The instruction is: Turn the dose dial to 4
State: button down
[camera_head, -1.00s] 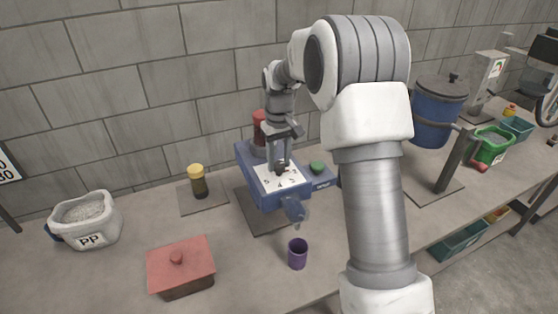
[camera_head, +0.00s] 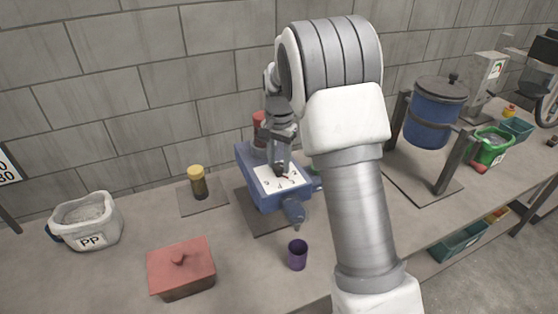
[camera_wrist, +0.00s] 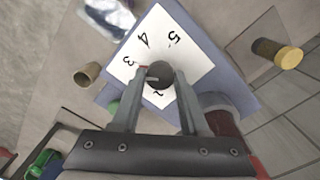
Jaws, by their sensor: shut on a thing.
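The dose dial is a dark round knob (camera_wrist: 159,72) on a white numbered plate (camera_wrist: 190,50), on top of a blue machine (camera_head: 262,196). In the wrist view the plate shows 2, 3, 4 and 5 around the knob. A small red mark at the knob's edge lies beside the 3. My gripper (camera_wrist: 160,84) is shut on the knob, one finger on each side. In the head view my gripper (camera_head: 281,165) reaches down onto the plate, and its fingers hide most of the knob.
A purple cup (camera_head: 298,255) stands in front of the machine's spout (camera_head: 294,212). A red lidded box (camera_head: 181,266), a yellow-capped jar (camera_head: 197,182) and a PP bag (camera_head: 87,220) stand to the left. A blue hopper (camera_head: 434,112) stands to the right.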

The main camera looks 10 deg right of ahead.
aim_at(279, 165)
jog(key=m+p, duration=0.1)
jog(key=m, duration=0.4)
jog(key=shift+r+m, duration=0.1)
jog(key=shift+m, duration=0.2)
jog(key=m+p, duration=0.1)
jog(key=m, duration=0.4)
jog(key=shift+m, duration=0.3)
jog(key=shift+c, duration=2.1)
grip_release()
notch_tip(279, 165, up, 17)
jog(key=shift+r, duration=0.2)
